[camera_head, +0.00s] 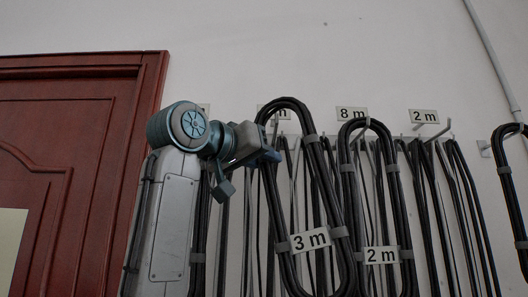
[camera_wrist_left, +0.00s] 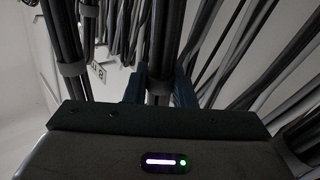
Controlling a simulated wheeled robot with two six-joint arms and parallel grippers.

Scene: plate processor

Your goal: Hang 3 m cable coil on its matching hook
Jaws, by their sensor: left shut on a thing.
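The 3 m cable coil (camera_head: 329,199) is a black looped cable with grey ties and a white "3 m" tag (camera_head: 310,240). It hangs from my left gripper (camera_head: 270,156), which is shut on the coil's upper left side. In the left wrist view, the gripper's blue fingers close around a dark cable bundle (camera_wrist_left: 160,88). The coil is in front of the wall, and its top loop partly covers a wall label (camera_head: 279,113) of which only the "m" shows. My right gripper is not in view.
A coil tagged "2 m" (camera_head: 381,255) hangs just right, below the "8 m" label (camera_head: 352,114). A "2 m" label (camera_head: 424,116) is above hooks farther right. Several other cables hang closely along the wall. A red-brown door (camera_head: 62,150) is at left.

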